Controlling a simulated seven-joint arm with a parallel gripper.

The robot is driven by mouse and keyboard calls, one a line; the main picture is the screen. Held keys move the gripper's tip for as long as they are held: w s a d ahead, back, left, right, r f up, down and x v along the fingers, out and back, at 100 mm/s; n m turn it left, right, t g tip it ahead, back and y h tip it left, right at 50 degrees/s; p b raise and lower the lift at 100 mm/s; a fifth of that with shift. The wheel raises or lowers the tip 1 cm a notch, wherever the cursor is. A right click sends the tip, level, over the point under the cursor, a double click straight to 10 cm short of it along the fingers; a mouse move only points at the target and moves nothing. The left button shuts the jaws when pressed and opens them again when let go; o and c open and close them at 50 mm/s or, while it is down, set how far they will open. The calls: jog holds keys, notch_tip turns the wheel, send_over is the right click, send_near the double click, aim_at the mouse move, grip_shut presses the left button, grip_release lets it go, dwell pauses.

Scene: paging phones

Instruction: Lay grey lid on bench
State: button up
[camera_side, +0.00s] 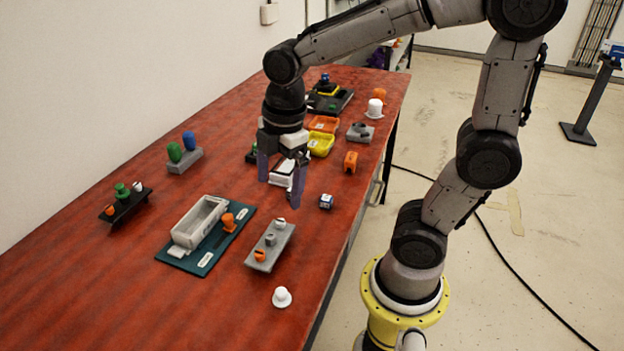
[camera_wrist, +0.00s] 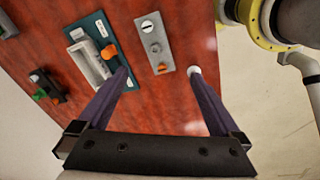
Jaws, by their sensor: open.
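A light grey open-topped, box-like piece (camera_side: 185,238) lies on a teal board (camera_side: 203,268) on the red bench (camera_side: 120,285). I cannot tell whether it is the lid, and no separate grey lid is clear. The grey piece also shows in the wrist view (camera_wrist: 80,52), left of my fingers. My gripper (camera_side: 279,192) is open and empty above the bench, behind and right of the teal board in the side view. Its fingers spread wide in the wrist view (camera_wrist: 160,74). A white box behind them is partly hidden.
An orange knob (camera_side: 229,222) stands beside the grey piece. A grey strip with knobs (camera_side: 272,246), a white knob (camera_side: 282,297) and a small blue-white block (camera_side: 326,202) are nearby. Yellow (camera_side: 320,145) and orange trays stand farther back. The bench's near-left area is bare.

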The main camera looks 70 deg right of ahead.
jog(key=s+r+m+t, duration=0.3)
jog(key=s+m, duration=0.6)
jog(key=m, duration=0.4)
jog(key=shift+s+r+t, duration=0.15)
jog(key=shift+s+t, duration=0.05)
jog(key=shift+t, duration=0.4)
